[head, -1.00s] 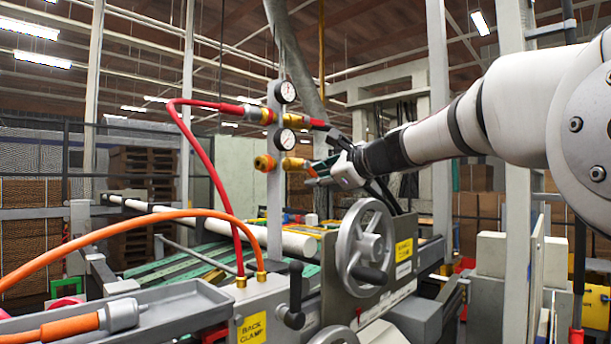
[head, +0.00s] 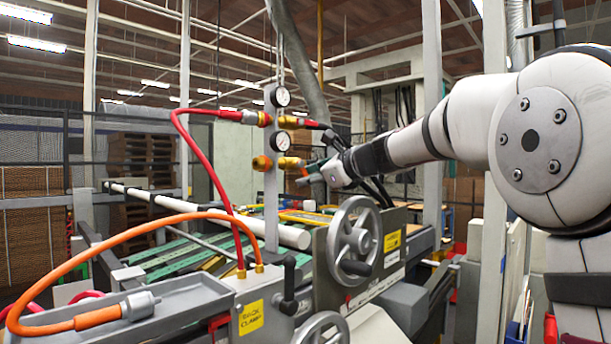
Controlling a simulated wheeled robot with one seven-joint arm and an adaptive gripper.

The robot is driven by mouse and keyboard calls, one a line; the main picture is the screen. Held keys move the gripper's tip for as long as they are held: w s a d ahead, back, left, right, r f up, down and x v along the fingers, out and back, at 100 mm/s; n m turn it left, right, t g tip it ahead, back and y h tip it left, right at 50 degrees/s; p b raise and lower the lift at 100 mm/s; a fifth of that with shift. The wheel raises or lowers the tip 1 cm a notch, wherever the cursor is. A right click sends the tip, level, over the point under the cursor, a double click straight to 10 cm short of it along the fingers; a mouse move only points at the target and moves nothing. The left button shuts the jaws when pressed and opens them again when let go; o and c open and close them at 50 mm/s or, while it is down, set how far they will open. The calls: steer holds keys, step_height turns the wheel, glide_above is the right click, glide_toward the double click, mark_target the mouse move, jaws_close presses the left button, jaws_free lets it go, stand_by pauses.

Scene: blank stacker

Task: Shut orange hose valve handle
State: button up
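The orange hose (head: 110,238) arches from a brass fitting on the grey machine block. It drops to a grey tray, where its grey end connector (head: 140,304) lies. A grey post (head: 271,200) carries two gauges, with a red hose (head: 205,160) at its upper fitting and a brass and orange valve (head: 284,163) at its lower level. My gripper (head: 312,180) is just right of and slightly below this lower valve. Its fingers are small and dark, and I cannot tell whether they touch anything or how wide they are. The valve's handle is not clearly distinguishable there.
A large grey handwheel (head: 354,240) stands below my gripper, on a panel with a yellow label. A black-knobbed lever (head: 289,285) stands by the tray (head: 190,300). Metal uprights flank the arm. Open air lies left of the post, above the green slats (head: 185,258).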

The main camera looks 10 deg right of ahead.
steer(key=shift+s+p, duration=0.15)
steer(key=shift+p, duration=0.2)
steer(key=s+d+r+m+y, duration=0.1)
steer(key=s+m, duration=0.1)
steer(key=s, duration=0.2)
steer(key=s+d+m+g+p, duration=0.1)
steer(key=s+d+m, duration=0.1)
steer(key=s+m, duration=0.1)
steer(key=shift+s+d+r+y, duration=0.25)
steer(key=shift+s+r+y, duration=0.15)
steer(key=shift+s, duration=0.1)
stand_by(0.9)
steer(key=shift+a, duration=0.1)
steer(key=s+a+f+n+g+h+b, duration=0.2)
steer(key=s+a+f+n+g, duration=0.15)
steer(key=s+f+n, duration=0.35)
steer(key=s+a+f+n+g+h+b, duration=0.1)
steer(key=s+a+f+n+g+b, duration=0.1)
steer(key=s+a+f+n, duration=0.4)
steer(key=s+d+f+n+g+h+b, duration=0.1)
steer(key=s+d+f+n+h, duration=0.2)
steer(key=s+f+n, duration=0.5)
steer(key=s+d+f+n+h+b, duration=0.2)
steer(key=s+d+f+n, duration=0.2)
steer(key=s+f+n, duration=0.4)
step_height(320, 180, down, 3)
steer(key=shift+s+d+r+n+g+h, duration=0.1)
steer(key=shift+s+d+n+g+h, duration=0.25)
steer(key=shift+s, duration=0.45)
